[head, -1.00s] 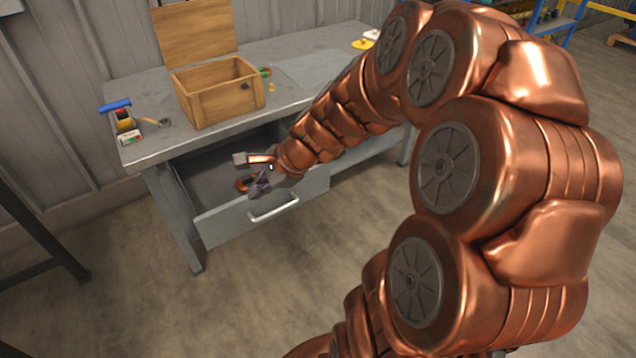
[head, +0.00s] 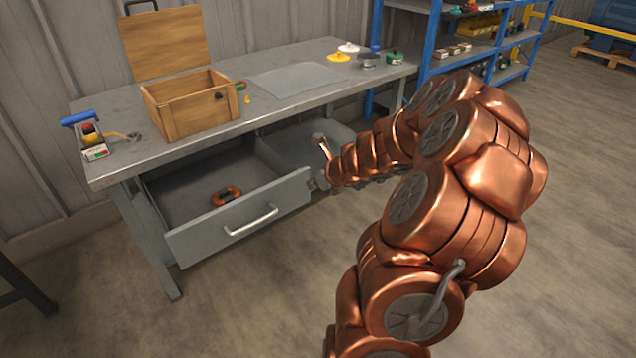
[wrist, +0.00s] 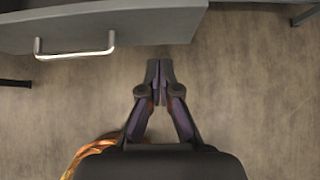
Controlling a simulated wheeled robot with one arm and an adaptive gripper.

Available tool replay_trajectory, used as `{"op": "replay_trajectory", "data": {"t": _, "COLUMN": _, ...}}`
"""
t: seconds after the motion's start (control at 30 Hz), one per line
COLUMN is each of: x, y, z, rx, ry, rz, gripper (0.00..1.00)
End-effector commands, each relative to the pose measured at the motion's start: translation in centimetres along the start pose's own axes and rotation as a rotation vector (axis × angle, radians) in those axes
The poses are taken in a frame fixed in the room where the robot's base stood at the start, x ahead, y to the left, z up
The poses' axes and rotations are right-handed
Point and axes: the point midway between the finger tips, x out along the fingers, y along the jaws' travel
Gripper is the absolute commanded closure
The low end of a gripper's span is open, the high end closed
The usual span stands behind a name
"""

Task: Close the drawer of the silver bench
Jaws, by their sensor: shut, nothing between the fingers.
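The silver bench (head: 190,132) stands against the wall in the head view. Its grey drawer (head: 190,243) is pulled out, with a silver bar handle (head: 251,220) on its front. An orange and dark ring-shaped object (head: 226,196) lies inside the drawer. In the wrist view the drawer front (wrist: 150,30) is at the top left, with its handle (wrist: 75,50) facing me. In the head view the gripper (head: 318,180) is partly hidden, by the drawer's right end.
On the bench top are an open wooden box (head: 192,104), a control box with a red button (head: 90,140) and several small colored items. A blue shelf rack (head: 470,50) stands at the back right. The floor before the drawer is clear.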

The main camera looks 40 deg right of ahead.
Motion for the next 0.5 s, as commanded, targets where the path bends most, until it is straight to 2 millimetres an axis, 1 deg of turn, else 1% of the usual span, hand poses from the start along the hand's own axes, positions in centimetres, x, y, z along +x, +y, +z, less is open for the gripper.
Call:
{"op": "replay_trajectory", "data": {"t": 0.03, "x": 1.1, "y": 0.2, "z": -0.1, "rx": 0.0, "ry": -0.001, "rz": 0.005, "gripper": 1.0}}
{"op": "replay_trajectory", "data": {"t": 0.33, "x": 5.4, "y": 0.1, "z": 0.0, "rx": -0.002, "ry": -0.001, "rz": 0.002, "gripper": 1.0}}
{"op": "replay_trajectory", "data": {"t": 0.5, "x": 6.6, "y": 0.2, "z": 1.5, "rx": -0.006, "ry": -0.001, "rz": 0.003, "gripper": 1.0}}
